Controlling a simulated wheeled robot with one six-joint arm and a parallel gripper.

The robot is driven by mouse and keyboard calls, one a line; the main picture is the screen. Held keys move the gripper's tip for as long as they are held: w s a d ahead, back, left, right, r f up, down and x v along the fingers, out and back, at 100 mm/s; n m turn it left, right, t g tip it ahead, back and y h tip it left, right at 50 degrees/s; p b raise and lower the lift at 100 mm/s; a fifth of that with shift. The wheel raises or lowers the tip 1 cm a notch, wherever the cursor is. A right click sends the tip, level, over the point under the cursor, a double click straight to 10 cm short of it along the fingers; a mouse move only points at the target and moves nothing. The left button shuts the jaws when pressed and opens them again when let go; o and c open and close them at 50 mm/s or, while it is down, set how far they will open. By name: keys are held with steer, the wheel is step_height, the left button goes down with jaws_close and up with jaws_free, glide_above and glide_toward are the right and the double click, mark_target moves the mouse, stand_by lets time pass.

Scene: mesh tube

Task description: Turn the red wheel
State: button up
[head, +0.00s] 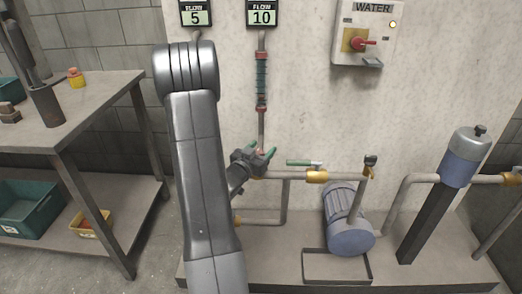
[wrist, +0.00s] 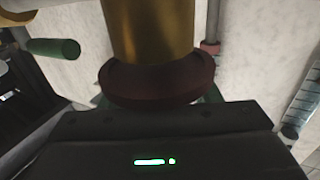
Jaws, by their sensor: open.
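The dark red wheel (wrist: 155,82) fills the middle of the wrist view, on the end of a brass valve body (wrist: 150,30). I cannot make it out in the head view, where my arm and gripper cover that spot. My gripper (head: 262,152) is open, with green fingertips, at the pipework below the middle flow tube. In the wrist view a bit of green fingertip shows at each side of the wheel, partly hidden behind its rim. The wheel sits between the fingers; I cannot tell whether they touch it.
A green lever handle (head: 299,162) is just right of my gripper; it looms in the wrist view (wrist: 55,48). The pump (head: 350,236) stands below right. A WATER switch box (head: 372,20) with a red knob hangs on the wall. A table (head: 75,108) is left.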

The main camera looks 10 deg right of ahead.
steer(key=shift+c, duration=0.3)
steer(key=c, duration=0.9)
steer(key=shift+f+b, duration=0.15)
steer(key=shift+b, duration=0.5)
